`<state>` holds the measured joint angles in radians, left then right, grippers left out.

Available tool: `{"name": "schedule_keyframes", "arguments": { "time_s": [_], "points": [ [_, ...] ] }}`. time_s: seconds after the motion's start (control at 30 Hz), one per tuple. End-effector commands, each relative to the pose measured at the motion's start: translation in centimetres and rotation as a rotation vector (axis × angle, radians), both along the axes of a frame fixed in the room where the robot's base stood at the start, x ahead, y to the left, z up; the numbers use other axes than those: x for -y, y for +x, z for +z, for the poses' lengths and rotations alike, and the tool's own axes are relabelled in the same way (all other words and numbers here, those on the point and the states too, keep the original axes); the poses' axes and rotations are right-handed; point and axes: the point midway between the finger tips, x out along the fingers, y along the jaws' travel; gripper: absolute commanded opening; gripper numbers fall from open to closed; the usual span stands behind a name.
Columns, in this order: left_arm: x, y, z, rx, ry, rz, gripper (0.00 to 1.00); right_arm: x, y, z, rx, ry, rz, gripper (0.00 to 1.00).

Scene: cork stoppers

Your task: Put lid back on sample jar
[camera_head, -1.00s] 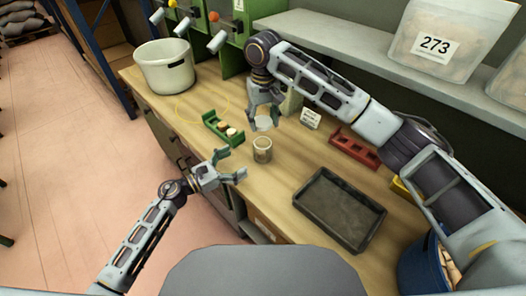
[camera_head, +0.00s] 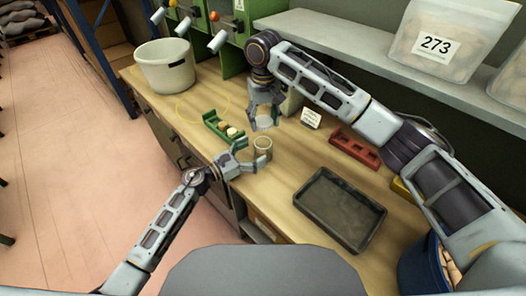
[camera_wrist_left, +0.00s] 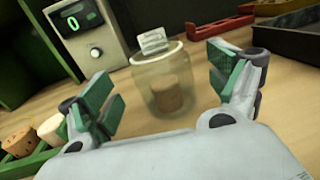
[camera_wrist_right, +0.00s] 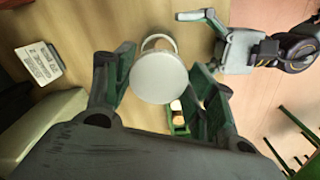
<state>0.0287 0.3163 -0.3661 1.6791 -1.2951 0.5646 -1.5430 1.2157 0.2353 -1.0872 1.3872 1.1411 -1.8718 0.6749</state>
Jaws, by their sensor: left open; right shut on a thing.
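The sample jar (camera_head: 262,149) is clear glass and stands upright on the bench. In the left wrist view the jar (camera_wrist_left: 161,80) sits between the finger pads, with a cork stopper (camera_wrist_left: 168,94) visible inside it. My left gripper (camera_head: 255,157) is open beside the jar, its fingers on either side of it. My right gripper (camera_head: 264,122) is shut on the pale round lid (camera_head: 264,123) and holds it above and behind the jar. In the right wrist view the lid (camera_wrist_right: 159,76) is between the fingers and partly covers the jar (camera_wrist_right: 160,42).
A dark tray (camera_head: 340,208) and a red rack (camera_head: 354,146) lie to the right. A label card (camera_head: 311,118) stands behind, and a white pot (camera_head: 164,68) is at the far left.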

Motion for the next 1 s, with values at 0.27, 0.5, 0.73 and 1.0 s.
{"name": "schedule_keyframes", "arguments": {
  "time_s": [0.27, 0.5, 0.73, 1.0],
  "points": [
    [2.5, 1.8, 0.1, 0.0, -0.003, -0.001, 0.9, 0.0, 0.0, 0.0, 0.0, 0.0, 0.0, 0.48],
    [3.5, 2.5, 0.0, 0.0, 0.0, 0.0, 0.9, 0.0, 0.0, 0.0, 0.0, 0.0, 0.0, 0.48],
    [3.6, 2.6, 0.0, 0.0, 0.0, 0.0, 0.9, 0.0, 0.0, 0.0, 0.0, 0.0, 0.0, 0.48],
    [3.6, 2.6, 0.0, 0.0, 0.0, 0.0, 0.69, 0.0, 0.0, 0.0, 0.0, 0.0, 0.0, 0.48]
  ]
}}
